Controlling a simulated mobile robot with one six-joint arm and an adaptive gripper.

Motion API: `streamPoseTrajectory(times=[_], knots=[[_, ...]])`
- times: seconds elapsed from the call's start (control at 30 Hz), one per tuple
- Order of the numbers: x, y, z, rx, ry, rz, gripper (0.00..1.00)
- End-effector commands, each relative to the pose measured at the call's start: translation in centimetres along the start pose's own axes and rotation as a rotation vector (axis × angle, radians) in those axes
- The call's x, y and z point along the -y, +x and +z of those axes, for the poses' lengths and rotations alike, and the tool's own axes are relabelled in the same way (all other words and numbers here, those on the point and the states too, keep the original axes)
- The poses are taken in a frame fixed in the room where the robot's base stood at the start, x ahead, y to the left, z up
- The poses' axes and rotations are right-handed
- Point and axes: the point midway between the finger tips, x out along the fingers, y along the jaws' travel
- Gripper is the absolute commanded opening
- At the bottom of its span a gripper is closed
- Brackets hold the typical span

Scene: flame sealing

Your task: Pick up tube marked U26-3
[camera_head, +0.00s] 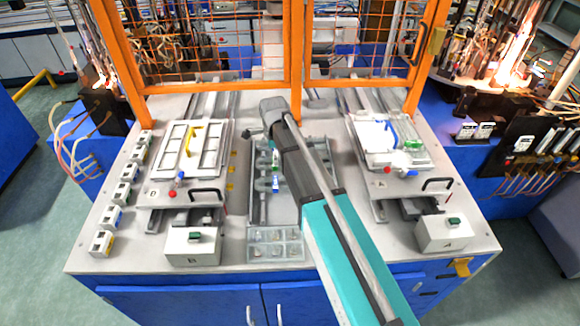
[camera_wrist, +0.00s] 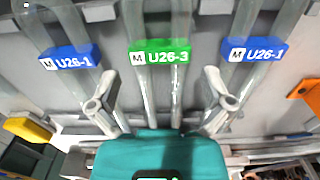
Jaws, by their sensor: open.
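In the wrist view, the tube marked U26-3 (camera_wrist: 160,57) is clear glass with a green label and runs up the middle of the picture. Tubes with blue U26-1 labels lie on its left (camera_wrist: 70,59) and right (camera_wrist: 253,50). My gripper (camera_wrist: 160,92) is open, with one finger on each side of the U26-3 tube's line and nothing held between them. Whether the fingers are level with the tube or above it, I cannot tell. In the head view, my arm partly covers the middle rack (camera_head: 258,215), where small green and blue labels show, too small to read.
A left fixture (camera_head: 205,187) and a right fixture (camera_head: 405,182) flank the rack. A clear compartment tray (camera_head: 275,250) stands in front of it. An orange-framed mesh guard (camera_head: 296,60) rises behind. Small switch boxes line the left edge of the table (camera_head: 85,250).

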Motion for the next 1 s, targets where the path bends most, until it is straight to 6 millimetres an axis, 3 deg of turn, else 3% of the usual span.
streamPoseTrajectory(times=[0.1, 0.3, 0.97, 1.0], knots=[[0.0, 1.3, 0.0, 0.0, 0.0, 0.0, 1.0], [0.0, 2.2, 0.0, 0.0, 0.0, 0.0, 1.0], [0.0, 2.2, 0.0, 0.0, 0.0, 0.0, 1.0], [0.0, 2.2, 0.0, 0.0, 0.0, 0.0, 0.94]])
